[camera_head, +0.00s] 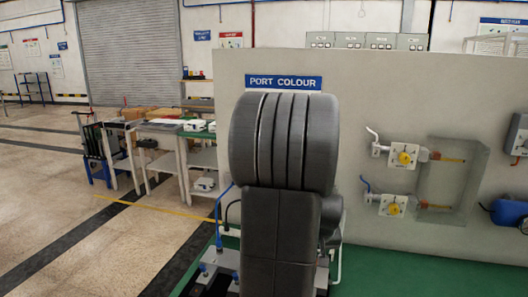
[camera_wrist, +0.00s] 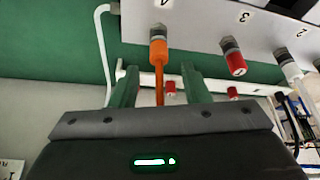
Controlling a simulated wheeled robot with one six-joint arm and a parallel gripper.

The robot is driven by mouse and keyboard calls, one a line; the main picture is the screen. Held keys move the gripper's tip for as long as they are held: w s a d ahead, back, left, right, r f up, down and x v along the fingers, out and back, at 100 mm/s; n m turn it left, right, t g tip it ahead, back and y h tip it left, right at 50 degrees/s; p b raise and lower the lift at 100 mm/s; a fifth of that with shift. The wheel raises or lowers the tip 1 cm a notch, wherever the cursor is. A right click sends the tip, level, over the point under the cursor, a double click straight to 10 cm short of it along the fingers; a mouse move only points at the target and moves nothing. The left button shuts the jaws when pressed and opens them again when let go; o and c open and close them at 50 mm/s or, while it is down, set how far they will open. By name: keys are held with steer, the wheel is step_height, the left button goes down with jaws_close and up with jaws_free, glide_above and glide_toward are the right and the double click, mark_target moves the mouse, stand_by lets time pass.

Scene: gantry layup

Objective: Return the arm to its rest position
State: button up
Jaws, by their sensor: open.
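My gripper (camera_wrist: 160,76) shows in the wrist view with its two green fingers spread apart. An orange connector (camera_wrist: 158,47) sits at a port on the pale panel (camera_wrist: 203,17), just beyond the fingertips. Its orange cable hangs down between the fingers, with a gap on each side. In the head view my dark arm fills the middle, folded upright in front of the grey wall. My gripper is hidden there.
In the wrist view, a red-capped connector (camera_wrist: 234,58) and a white one (camera_wrist: 288,67) sit at ports to the right. A white pipe (camera_wrist: 103,45) runs on the left. In the head view, valves with yellow handles (camera_head: 404,157) are on the wall.

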steer(key=shift+f, duration=0.15)
steer(key=shift+f+b, duration=0.2)
steer(key=shift+b, duration=0.15)
steer(key=v, duration=1.3)
steer(key=x, duration=1.3)
steer(key=shift+f, duration=0.15)
step_height(320, 180, up, 3)
steer(key=p, duration=0.2)
steer(key=shift+p, duration=0.3)
steer(key=shift+r+p, duration=0.35)
steer(key=shift+r, duration=0.05)
step_height(320, 180, up, 5)
steer(key=p, duration=0.4)
steer(key=shift+r+p, duration=0.15)
steer(key=shift+p, duration=0.2)
